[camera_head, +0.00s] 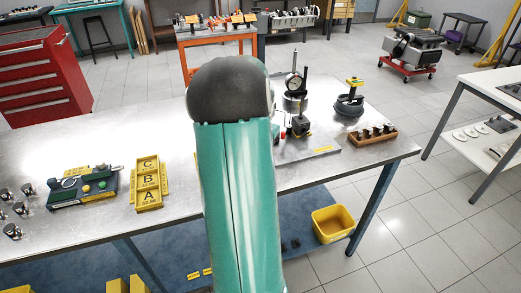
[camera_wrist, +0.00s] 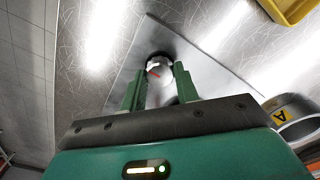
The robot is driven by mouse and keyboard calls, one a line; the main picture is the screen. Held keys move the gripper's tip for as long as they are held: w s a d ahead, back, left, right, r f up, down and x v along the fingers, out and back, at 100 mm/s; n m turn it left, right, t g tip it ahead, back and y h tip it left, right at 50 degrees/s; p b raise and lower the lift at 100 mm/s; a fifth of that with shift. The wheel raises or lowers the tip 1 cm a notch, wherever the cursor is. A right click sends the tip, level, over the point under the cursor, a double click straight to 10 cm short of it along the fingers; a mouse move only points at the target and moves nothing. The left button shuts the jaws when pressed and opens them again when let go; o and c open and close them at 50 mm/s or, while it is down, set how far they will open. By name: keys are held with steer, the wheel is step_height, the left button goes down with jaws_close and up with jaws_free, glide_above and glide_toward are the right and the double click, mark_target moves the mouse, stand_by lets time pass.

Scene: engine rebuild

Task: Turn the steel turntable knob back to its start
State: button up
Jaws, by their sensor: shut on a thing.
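The fingers hide part of the knob's sides. In the head view my own arm covers the gripper, and I cannot make out the knob there.
A dial gauge on a stand (camera_head: 293,82) and a wooden block with metal parts (camera_head: 371,135) stand on the bench right of my arm. Yellow trays lettered A, B, C (camera_head: 148,183) lie to the left. In the wrist view a yellow tray (camera_wrist: 290,10) is at top right.

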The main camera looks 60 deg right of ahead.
stand_by(0.3)
steer(key=o, duration=1)
steer(key=shift+c, duration=0.2)
step_height(320, 180, up, 14)
steer(key=shift+f, duration=0.1)
